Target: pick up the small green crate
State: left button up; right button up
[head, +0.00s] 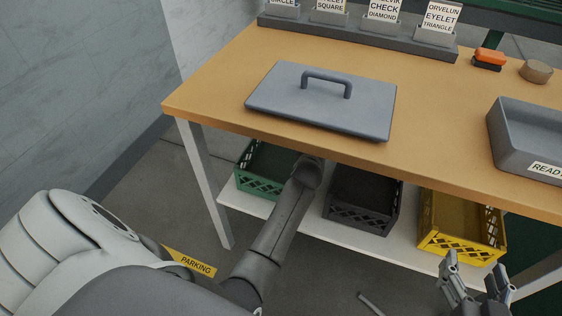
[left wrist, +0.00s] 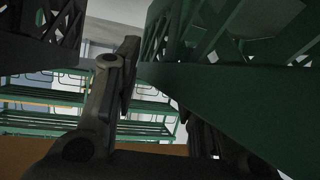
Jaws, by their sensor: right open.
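The small green crate (head: 262,172) stands at the left end of the low shelf under the table; my left arm covers its right side in the head view. In the left wrist view the green crate (left wrist: 245,85) fills the upper right, very close. My left gripper (left wrist: 165,95) has its two fingers apart, beside the crate's wall; part of one finger is hidden behind green. I cannot tell whether they touch it. In the head view the left gripper is hidden under the tabletop. My right gripper (head: 474,272) is open and empty at the lower right.
A dark grey crate (head: 362,205) and a yellow crate (head: 460,228) share the white shelf (head: 305,228). The tabletop (head: 220,85) overhangs them, carrying a grey lid (head: 320,105) and a grey tray (head: 525,145). A table leg (head: 205,180) stands left of the green crate.

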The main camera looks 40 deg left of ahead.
pick_arm(q)
jog(key=shift+c, duration=0.3)
grip_shut()
jog(key=shift+r, duration=0.15)
